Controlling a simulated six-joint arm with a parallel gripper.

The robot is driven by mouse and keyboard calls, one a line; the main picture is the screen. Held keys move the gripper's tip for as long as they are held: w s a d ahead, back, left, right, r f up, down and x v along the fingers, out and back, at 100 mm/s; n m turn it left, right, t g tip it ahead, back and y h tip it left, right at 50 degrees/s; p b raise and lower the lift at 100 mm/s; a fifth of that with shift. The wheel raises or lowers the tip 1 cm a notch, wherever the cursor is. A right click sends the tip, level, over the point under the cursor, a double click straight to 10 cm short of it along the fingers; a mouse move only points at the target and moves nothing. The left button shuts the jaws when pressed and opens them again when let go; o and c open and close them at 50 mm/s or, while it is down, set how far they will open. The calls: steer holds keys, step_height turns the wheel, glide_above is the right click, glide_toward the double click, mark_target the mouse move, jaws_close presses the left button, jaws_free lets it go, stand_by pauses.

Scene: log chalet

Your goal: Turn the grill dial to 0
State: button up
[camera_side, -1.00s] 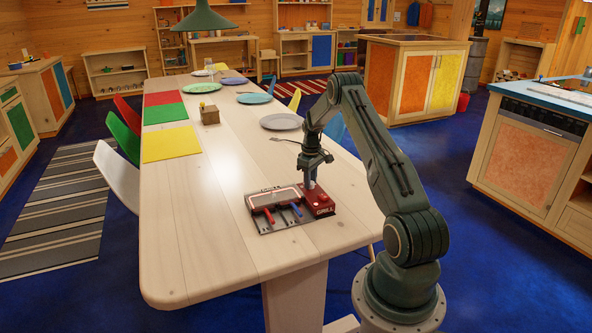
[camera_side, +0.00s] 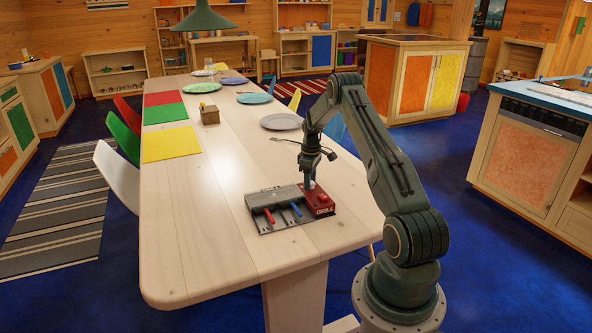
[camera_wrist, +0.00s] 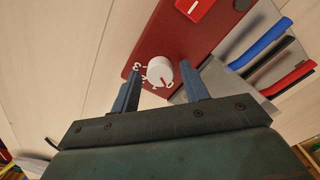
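The grill (camera_side: 285,207) is a grey and red unit near the table's front right, with a red control box (camera_side: 318,204) at its right end. In the wrist view, the white dial (camera_wrist: 156,70) sits on the red panel (camera_wrist: 190,42). A short red mark on the dial points towards the printed 0 (camera_wrist: 169,86); other printed numbers run along the panel to its left. My gripper (camera_wrist: 162,73) is open, with one finger on each side of the dial and visible gaps. In the side view, my gripper (camera_side: 308,182) is directly over the control box.
Red and blue handles (camera_side: 269,216) stick out from the grill's front. A grey plate (camera_side: 281,122), a fork and a small wooden box (camera_side: 210,115) are farther back. The table left of the grill is clear.

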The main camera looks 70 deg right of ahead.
steer(key=shift+r, duration=0.1)
stand_by(0.3)
step_height(320, 180, up, 14)
steer(key=shift+f, duration=0.2)
stand_by(0.5)
steer(key=w+a+r+t, duration=0.1)
steer(key=a+r, duration=0.5)
steer(key=a, duration=0.3)
steer(key=w+a+r+h, duration=0.1)
steer(key=a+r, duration=0.6)
steer(key=a, duration=0.3)
steer(key=w+a+r+t, duration=0.1)
steer(key=a+r, duration=0.5)
steer(key=a, duration=0.3)
steer(key=s+a+f+t+y, duration=0.1)
steer(key=s+a+t, duration=0.2)
steer(key=s+a, duration=1.5)
steer(key=shift+s+a+t, duration=0.3)
steer(key=shift+s+a, duration=0.1)
steer(key=shift+a, duration=0.6)
